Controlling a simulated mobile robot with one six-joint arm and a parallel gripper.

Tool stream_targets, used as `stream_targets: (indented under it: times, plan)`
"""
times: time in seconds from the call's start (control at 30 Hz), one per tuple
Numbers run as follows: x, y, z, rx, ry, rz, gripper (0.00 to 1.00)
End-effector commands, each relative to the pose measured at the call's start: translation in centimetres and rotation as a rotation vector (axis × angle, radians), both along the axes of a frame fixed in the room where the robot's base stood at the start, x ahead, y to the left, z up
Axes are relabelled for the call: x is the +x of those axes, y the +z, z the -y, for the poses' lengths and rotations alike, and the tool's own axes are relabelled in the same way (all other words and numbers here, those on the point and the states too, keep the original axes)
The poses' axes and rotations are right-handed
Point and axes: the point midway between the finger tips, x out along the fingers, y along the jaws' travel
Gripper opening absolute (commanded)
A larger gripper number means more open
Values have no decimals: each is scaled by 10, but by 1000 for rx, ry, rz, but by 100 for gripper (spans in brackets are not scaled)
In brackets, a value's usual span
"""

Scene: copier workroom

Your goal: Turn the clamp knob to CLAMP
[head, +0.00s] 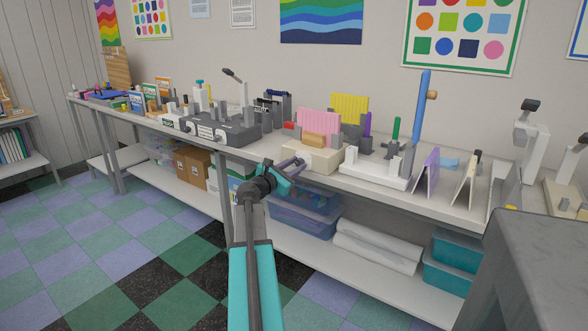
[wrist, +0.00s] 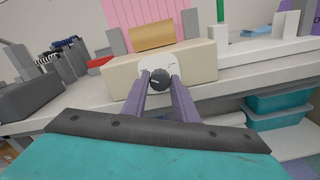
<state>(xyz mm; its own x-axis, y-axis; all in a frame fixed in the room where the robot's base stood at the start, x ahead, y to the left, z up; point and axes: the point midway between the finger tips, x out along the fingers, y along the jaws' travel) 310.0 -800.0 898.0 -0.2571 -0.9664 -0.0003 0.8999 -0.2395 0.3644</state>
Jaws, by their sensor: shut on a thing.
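The clamp knob (wrist: 160,79) is a small dark round knob on a white plate (wrist: 146,64) on the front of a cream block-shaped device (wrist: 195,56). My gripper (wrist: 159,82) has its two purple fingers shut on the knob, one on each side. The markings on the plate are too small to read. In the head view the cream device (head: 325,158) stands at the table's front edge, with pink sheets (head: 319,122) upright behind a tan block (head: 313,139). My gripper (head: 298,162) reaches its front from the left; the knob is hidden there.
A dark grey machine (head: 225,131) stands left along the table. A white device with a blue lever (head: 421,105) stands right. Clear bins (head: 303,218) and teal bins (head: 450,263) sit on the shelf below. The floor in front is clear.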

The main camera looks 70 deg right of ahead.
Motion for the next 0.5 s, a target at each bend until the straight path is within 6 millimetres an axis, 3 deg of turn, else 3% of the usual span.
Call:
stream_targets:
  times: [0.5]
  plan:
    - [4,-1,3,-93,11,337,4]
